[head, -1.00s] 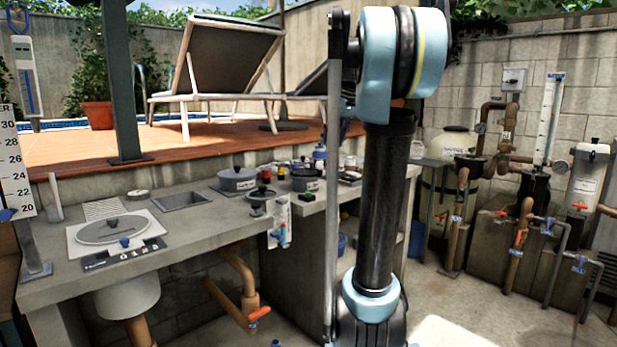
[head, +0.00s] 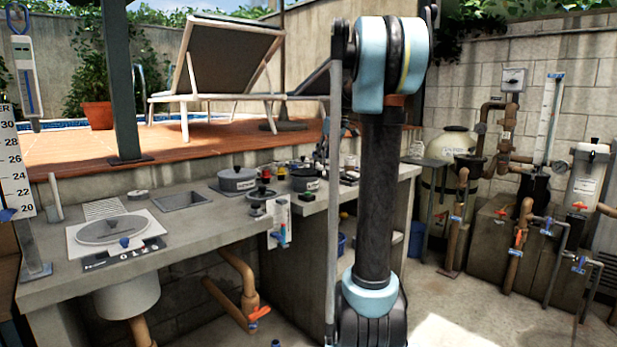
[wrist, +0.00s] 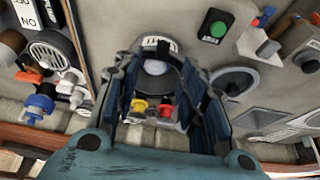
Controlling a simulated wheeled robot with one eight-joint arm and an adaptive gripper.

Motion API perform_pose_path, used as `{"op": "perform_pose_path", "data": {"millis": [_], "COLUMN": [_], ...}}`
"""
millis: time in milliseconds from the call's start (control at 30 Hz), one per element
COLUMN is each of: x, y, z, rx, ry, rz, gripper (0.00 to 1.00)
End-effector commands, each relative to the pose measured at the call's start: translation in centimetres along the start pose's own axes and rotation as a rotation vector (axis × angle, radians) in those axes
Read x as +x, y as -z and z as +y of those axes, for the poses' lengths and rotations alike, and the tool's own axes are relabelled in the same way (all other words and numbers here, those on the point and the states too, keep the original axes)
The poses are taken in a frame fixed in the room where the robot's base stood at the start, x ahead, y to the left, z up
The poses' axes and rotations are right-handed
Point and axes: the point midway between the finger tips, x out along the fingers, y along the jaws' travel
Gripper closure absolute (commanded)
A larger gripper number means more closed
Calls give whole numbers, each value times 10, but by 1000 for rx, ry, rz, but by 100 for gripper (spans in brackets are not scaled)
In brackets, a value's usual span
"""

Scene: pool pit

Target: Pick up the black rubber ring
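In the wrist view my gripper (wrist: 160,68) points down at the counter, its two blue-grey fingers spread apart with a gap between them. A dark round item with a pale dome (wrist: 155,67) and a white label shows between the fingers, beyond the tips. I cannot tell whether its dark rim is the black rubber ring. The fingers hide the sides of this spot, and no contact shows. In the head view my upright arm covers part of the counter's right end, and I cannot make out the ring there.
Near the gripper are red and yellow knobs (wrist: 152,107), a green button (wrist: 217,30), a grey disc (wrist: 232,80) and blue-red valves (wrist: 38,103). The grey counter (head: 190,232) also holds a lidded pot (head: 237,180) and a sunken basin (head: 181,200). Pipes stand right.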

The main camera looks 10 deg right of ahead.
Motion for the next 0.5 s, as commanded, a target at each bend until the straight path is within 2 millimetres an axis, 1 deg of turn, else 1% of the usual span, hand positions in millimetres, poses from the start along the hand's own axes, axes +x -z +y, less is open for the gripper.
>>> {"op": "perform_pose_path", "data": {"millis": [33, 100, 267, 500], "x": [5, 10, 18, 50], "y": [0, 0, 0, 0], "z": [0, 0, 0, -2], "rx": [-1, 0, -1, -1], "ry": [0, 0, 0, 1], "rz": [0, 0, 0, 0], "gripper": [62, 62, 62, 62]}}
